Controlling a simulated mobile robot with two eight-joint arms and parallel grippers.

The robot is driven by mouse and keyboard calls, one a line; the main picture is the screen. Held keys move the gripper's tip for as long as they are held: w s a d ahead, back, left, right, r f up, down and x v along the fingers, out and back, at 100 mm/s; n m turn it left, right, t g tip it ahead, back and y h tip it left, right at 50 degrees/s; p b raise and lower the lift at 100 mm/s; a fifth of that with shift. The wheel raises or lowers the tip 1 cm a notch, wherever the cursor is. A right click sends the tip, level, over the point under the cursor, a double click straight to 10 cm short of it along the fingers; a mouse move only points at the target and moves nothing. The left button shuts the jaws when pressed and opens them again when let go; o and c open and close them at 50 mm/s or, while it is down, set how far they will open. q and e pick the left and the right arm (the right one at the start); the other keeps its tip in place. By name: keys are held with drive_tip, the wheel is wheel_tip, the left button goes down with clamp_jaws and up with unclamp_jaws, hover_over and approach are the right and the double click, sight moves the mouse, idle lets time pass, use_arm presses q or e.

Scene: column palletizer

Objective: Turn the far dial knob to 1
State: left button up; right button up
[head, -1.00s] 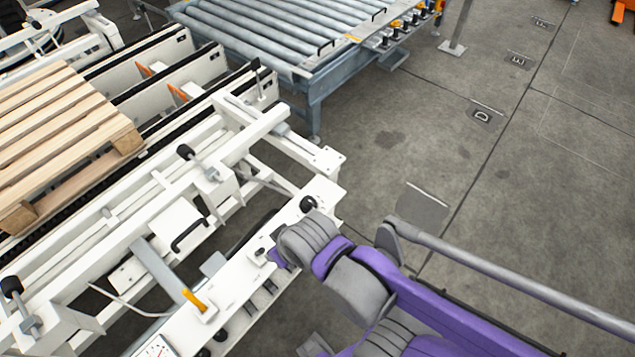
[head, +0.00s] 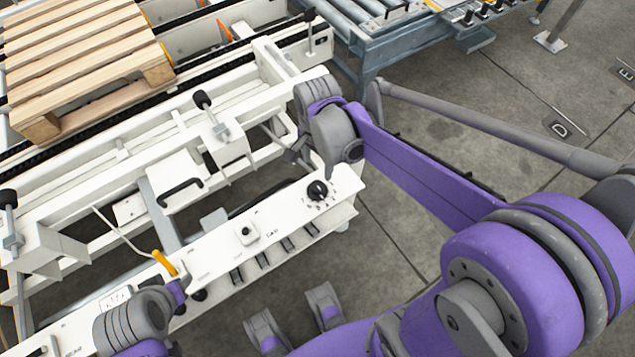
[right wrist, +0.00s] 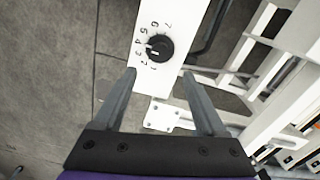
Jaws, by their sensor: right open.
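The far dial knob (head: 318,190) is a round black knob at the right end of the white control panel (head: 212,262). It also shows in the right wrist view (right wrist: 160,47), with numbers 1 to 7 around it. Its pale mark seems to face the side of 3 and 4; I cannot read it exactly. My right gripper (right wrist: 160,74) is open and empty, its fingertips short of the knob and apart from it in the picture. In the head view the right gripper (head: 300,150) is beside the knob, partly hidden by its wrist. My left wrist is at lower left; its fingers are not clear.
A black-tipped lever (head: 205,104) rises behind. A wooden pallet (head: 85,55) lies on the conveyor. Bare floor (head: 405,225) lies right of the panel.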

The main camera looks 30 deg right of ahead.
sight(317, 186)
wheel_tip(317, 186, down, 10)
drive_tip(key=shift+r+b, duration=0.2)
drive_tip(key=shift+b, duration=0.6)
clamp_jaws()
